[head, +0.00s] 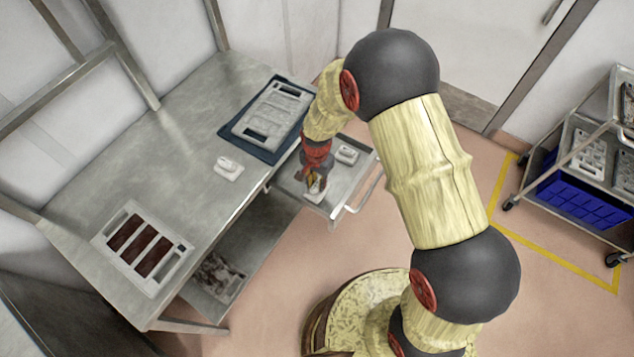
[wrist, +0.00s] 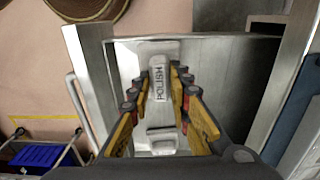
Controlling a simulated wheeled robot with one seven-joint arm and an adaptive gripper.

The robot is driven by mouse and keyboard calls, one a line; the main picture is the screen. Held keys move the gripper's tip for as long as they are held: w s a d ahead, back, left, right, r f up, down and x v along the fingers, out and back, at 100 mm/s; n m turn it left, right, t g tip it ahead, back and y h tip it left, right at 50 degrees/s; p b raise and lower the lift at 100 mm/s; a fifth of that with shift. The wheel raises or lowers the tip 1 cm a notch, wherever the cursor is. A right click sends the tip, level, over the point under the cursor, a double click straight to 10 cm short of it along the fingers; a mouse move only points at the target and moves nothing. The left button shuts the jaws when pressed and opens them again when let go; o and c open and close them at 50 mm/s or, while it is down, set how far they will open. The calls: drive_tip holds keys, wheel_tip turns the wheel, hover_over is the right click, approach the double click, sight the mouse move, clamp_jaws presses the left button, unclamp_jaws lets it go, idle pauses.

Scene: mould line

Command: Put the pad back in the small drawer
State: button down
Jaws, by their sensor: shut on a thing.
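The pale pad marked POLISH (wrist: 158,78) is between the fingertips of my gripper (wrist: 157,88), which is shut on it. In the head view my gripper (head: 316,180) is over the near part of the open small drawer (head: 338,185), and part of the pad (head: 317,190) shows below the fingers. I cannot tell whether the pad touches the drawer floor. A second pale block (head: 347,154) lies in the drawer; the wrist view also shows a pale block (wrist: 160,141) with a raised handle. The fingers hide parts of the pad.
The steel table (head: 180,140) holds a third pale block (head: 229,167), a mould on a dark blue mat (head: 236,140), and a white tray with dark red slots (head: 112,232). The drawer handle (head: 366,195) juts into the aisle. A cart with a blue crate (head: 585,200) stands right.

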drive_tip(key=shift+f+b, duration=0.35)
drive_tip(key=shift+f, duration=0.15)
drive_tip(key=shift+f, duration=0.1)
drive_tip(key=c, duration=1.7)
unclamp_jaws()
drive_tip(key=shift+o, duration=0.2)
